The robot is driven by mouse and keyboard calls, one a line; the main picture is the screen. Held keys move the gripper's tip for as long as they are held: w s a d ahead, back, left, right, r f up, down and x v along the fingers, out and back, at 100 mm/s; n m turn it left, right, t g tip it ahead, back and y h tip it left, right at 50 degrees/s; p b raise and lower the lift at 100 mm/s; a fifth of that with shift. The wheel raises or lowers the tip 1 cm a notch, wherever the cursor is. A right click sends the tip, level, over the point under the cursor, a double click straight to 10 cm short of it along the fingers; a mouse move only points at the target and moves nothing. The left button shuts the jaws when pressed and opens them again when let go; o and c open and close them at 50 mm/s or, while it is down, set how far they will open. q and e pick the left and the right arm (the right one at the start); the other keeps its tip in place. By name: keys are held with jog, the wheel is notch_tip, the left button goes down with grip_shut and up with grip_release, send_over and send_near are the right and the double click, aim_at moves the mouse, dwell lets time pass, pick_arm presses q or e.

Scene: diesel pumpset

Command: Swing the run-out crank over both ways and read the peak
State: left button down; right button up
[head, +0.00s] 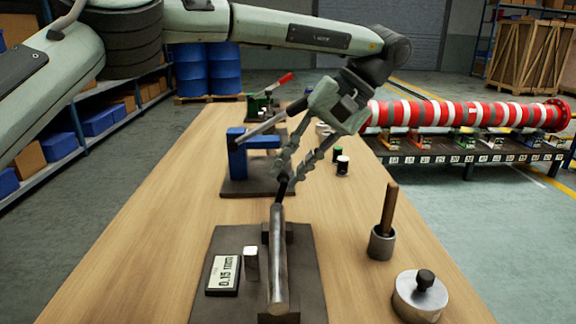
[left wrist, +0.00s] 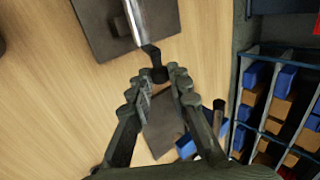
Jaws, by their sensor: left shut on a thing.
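The run-out fixture is a dark plate (head: 305,258) at the near end of the bench, carrying a steel shaft (head: 277,255). A readout (head: 224,273) on its left shows what looks like 0.15 mm. A small metal block (head: 251,264) stands between readout and shaft. The black crank (head: 281,190) is at the shaft's far end. My left gripper (head: 290,173) reaches down and is shut on the crank's grip. In the left wrist view, the crank's knob (left wrist: 160,74) sits between the fingertips, beside the shaft end (left wrist: 136,18). My right gripper is not in view.
A blue vice-like fixture (head: 255,141) stands behind the gripper. The bench's left side (head: 160,230) is clear.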

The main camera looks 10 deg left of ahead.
pick_arm(q)
jog(key=c, duration=1.4)
grip_release()
jog(key=shift+v, duration=3.85)
